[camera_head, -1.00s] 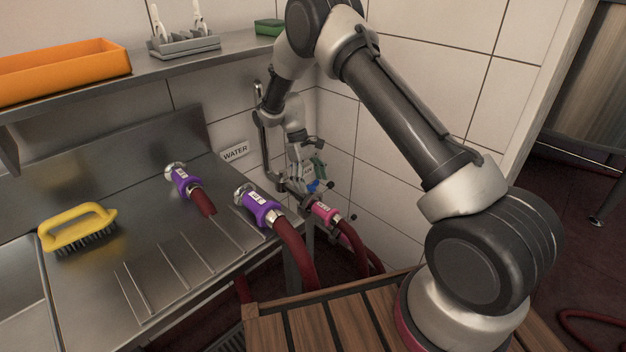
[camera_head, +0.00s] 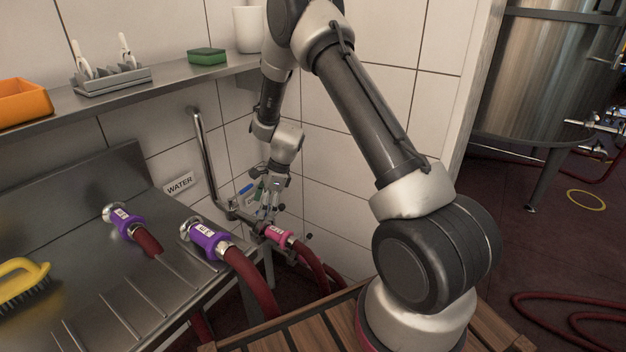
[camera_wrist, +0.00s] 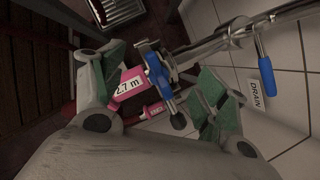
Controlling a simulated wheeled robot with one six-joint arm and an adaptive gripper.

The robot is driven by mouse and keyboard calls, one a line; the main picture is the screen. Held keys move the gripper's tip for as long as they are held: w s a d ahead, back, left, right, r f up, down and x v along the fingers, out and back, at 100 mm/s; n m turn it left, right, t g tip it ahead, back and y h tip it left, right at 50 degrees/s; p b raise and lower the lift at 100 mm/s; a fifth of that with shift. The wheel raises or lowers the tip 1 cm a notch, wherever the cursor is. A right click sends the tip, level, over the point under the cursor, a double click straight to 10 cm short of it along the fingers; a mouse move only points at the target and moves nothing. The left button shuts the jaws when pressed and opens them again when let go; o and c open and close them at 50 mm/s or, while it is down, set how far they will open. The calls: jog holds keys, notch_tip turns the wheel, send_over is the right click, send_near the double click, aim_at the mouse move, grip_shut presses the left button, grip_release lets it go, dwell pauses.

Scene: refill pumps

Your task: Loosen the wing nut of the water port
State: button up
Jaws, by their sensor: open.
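The water port is the end of a steel pipe (camera_head: 207,160) that comes down the wall beside the WATER sign (camera_head: 179,183). A pink hose end (camera_head: 279,236) joins it, and its 2.7 m label faces the wrist view (camera_wrist: 130,84). My gripper (camera_head: 269,203) is above this joint, pointing down. In the wrist view my gripper (camera_wrist: 163,78) is open, with green pads either side of the joint and a blue valve handle (camera_wrist: 158,74). A small dark knob (camera_wrist: 178,121) lies near the handle; I cannot tell whether it is the wing nut. I see no clear grip on anything.
Two purple hose ends (camera_head: 125,222) and (camera_head: 207,240) lie on the steel drainboard left of the port. A DRAIN sign (camera_wrist: 257,95) and another blue handle (camera_wrist: 264,62) are to the right in the wrist view. A wooden slatted top (camera_head: 290,329) lies below my arm.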

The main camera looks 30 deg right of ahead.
jog(key=m, duration=0.2)
jog(key=m+t, duration=0.1)
jog(key=m, duration=0.1)
jog(key=m+t+h, duration=0.1)
jog(key=shift+s+a+m, duration=0.15)
jog(key=shift+s+m, duration=0.1)
jog(key=shift+m, duration=0.15)
jog(key=shift+m+t+h, duration=0.4)
jog(key=shift+m, duration=0.8)
jog(key=shift+r+m, duration=0.35)
jog(key=shift+m, duration=0.25)
jog(key=s+d+r+n+g, duration=0.2)
jog(key=s+d+r+n, duration=0.1)
jog(key=s+r+n, duration=0.7)
jog(key=s+d+r+n+g, duration=0.2)
jog(key=s+d+r+n, duration=0.2)
jog(key=s+r+n, duration=0.6)
jog(key=shift+s+n+h, duration=0.3)
jog(key=shift+s+n, duration=0.3)
jog(key=shift+n, duration=1.8)
